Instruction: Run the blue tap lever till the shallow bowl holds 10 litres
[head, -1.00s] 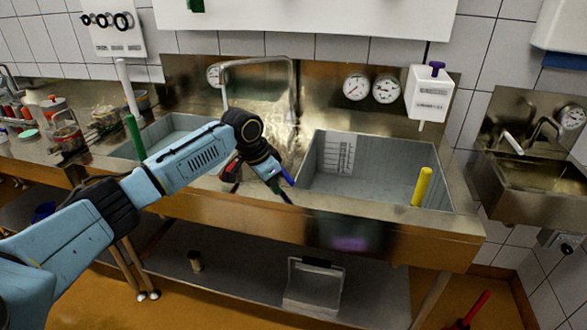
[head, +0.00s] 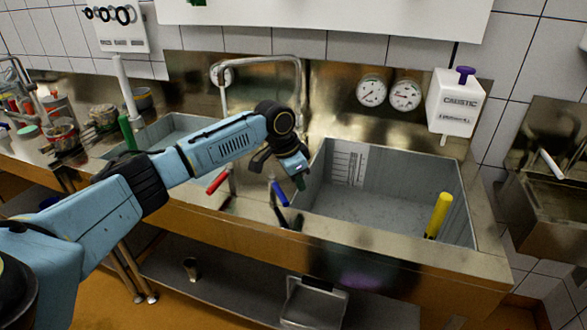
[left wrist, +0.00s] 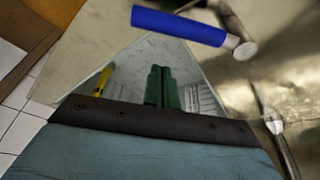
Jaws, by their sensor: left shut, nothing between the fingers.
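The blue tap lever (head: 279,194) sticks up at the front edge between the two basins; its handle also shows large at the top of the left wrist view (left wrist: 180,26). My left gripper (head: 300,182) is just right of the lever, above the right basin's near left corner. Its green fingers (left wrist: 162,88) are shut together and empty, apart from the lever. The right grey basin (head: 390,190) has a litre scale (head: 349,163) on its back wall; I cannot tell any water level in it. The tap's bent pipe (head: 262,63) rises behind my arm, which hides its lower right end.
A red lever (head: 217,181) stands left of the blue one. A yellow standpipe (head: 438,214) is in the right basin, a green one (head: 127,131) by the left basin (head: 165,131). A caustic dispenser (head: 456,103) hangs at the back right. The space over the right basin is mostly clear.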

